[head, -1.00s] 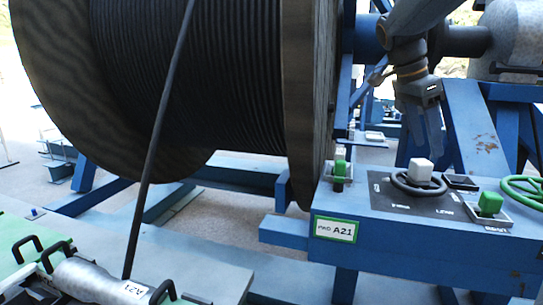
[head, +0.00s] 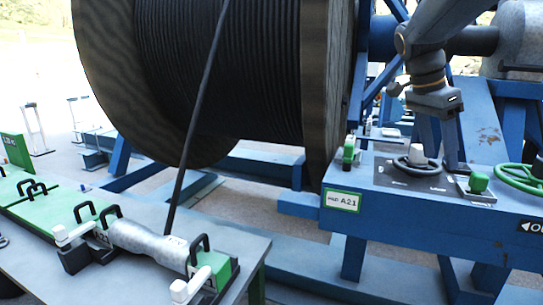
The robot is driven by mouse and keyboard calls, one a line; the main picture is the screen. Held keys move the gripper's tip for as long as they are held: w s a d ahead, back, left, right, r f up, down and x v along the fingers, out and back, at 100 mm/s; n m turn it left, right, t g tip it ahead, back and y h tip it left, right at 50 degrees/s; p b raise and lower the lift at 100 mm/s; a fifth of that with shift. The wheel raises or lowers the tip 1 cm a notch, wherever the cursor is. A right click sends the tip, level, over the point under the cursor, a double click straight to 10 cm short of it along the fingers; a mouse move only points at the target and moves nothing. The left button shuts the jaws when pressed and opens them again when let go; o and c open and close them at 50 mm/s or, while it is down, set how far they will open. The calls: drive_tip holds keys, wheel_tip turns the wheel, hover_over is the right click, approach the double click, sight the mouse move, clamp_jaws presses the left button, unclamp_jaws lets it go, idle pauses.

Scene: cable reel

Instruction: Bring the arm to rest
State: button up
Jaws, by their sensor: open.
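My arm reaches in from the upper right of the head view. My gripper (head: 438,150) hangs from it, pointing down over the back of the blue control panel (head: 380,210). Its fingers are apart and nothing shows between them. Below and left of it on the panel is a dark handwheel (head: 404,166) with a white knob (head: 416,152). The gripper looks clear of the knob, but its exact height above the panel is hard to tell.
A big wooden reel (head: 322,90) of black cable stands left of my arm. Cable runs down to a grey cylinder (head: 150,240) on the bench at lower left. Green buttons (head: 478,182) and a green handwheel (head: 522,172) sit on the panel's right.

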drive_tip(key=s+a+f+n+y, duration=0.2)
drive_tip(key=s+a+f+n, duration=0.6)
drive_tip(key=f, duration=0.5)
drive_tip(key=s+a+f+n+y, duration=0.2)
drive_tip(key=s+a+f+n, duration=0.7)
drive_tip(key=f, duration=0.4)
drive_tip(key=shift+s+a+t, duration=0.25)
drive_tip(key=shift+a+t, duration=0.05)
drive_tip(key=shift+a, duration=0.45)
